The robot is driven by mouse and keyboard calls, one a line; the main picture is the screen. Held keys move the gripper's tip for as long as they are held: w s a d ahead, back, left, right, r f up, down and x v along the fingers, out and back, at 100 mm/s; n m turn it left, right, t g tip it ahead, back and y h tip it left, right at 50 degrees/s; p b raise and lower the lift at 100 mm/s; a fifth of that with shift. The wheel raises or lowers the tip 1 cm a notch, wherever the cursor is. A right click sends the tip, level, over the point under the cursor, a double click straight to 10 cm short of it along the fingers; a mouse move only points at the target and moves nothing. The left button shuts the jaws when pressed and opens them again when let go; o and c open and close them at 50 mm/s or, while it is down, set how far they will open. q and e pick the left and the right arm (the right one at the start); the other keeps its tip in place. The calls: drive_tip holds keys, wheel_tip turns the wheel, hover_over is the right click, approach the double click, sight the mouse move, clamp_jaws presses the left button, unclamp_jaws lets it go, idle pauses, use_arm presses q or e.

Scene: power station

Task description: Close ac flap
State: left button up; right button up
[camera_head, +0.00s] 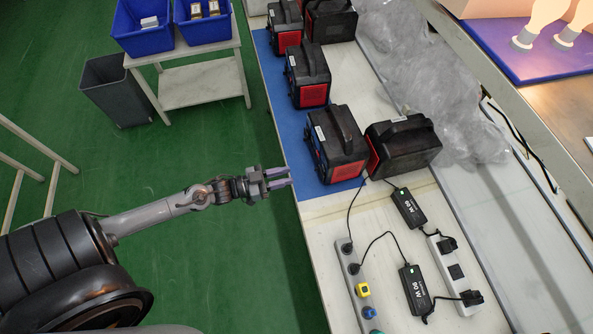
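The nearest black power station (335,135), with a red lower panel, stands upright on the blue mat (306,192) at the table's left side. A second black power station (405,150) stands close on its right, with a cable running down near its front. I cannot make out an AC flap on either; it is too small or hidden. My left gripper (279,178) comes in from the left, its two fingers apart and empty. It is at the table's left edge, left of and below the nearest power station, not touching it. My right gripper is out of view.
More power stations (308,75) stand farther back. Power strips (350,280) and black adapters (415,290) with cables lie at the front. Clear plastic wrap (420,70) lies on the right. A cart with blue bins (143,38) and a grey bin (115,92) stand left on open green floor.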

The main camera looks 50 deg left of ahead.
use_arm(q)
drive_tip(key=shift+v, duration=1.35)
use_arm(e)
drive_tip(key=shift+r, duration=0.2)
